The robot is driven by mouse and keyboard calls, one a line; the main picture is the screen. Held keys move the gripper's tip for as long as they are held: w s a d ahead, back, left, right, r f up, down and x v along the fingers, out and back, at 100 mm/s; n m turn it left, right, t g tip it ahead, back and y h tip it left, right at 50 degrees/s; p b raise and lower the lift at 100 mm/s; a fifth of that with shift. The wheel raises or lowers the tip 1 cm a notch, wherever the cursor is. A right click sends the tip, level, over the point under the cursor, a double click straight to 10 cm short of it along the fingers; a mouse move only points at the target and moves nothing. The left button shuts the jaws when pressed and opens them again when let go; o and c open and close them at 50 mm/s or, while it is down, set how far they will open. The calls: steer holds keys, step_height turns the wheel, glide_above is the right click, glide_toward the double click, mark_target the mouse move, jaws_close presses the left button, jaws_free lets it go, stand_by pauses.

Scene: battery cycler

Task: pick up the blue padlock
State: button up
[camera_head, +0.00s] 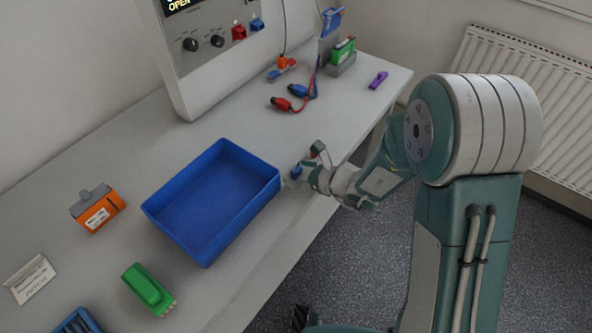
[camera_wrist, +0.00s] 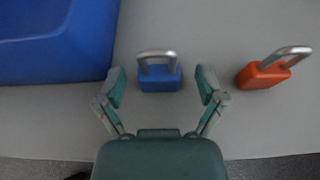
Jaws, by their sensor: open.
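The blue padlock (camera_wrist: 160,80) lies on the grey bench top in the wrist view, its silver shackle pointing away from me. My gripper (camera_wrist: 162,88) is open, with one finger on each side of the padlock. Gaps show between both fingers and the blue body. In the head view my gripper (camera_head: 308,174) is low over the bench's front edge, just right of the blue tray. A small blue patch (camera_head: 297,171) beside the fingers there looks like the padlock, mostly hidden by the gripper.
A red-orange padlock (camera_wrist: 262,75) lies right of my right finger. The blue tray (camera_wrist: 55,73) is close on the left; its rim also shows in the head view (camera_head: 262,163). Red and blue clip leads (camera_head: 299,92) lie farther back.

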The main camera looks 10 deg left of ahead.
jaws_close()
steer(key=shift+r, duration=0.1)
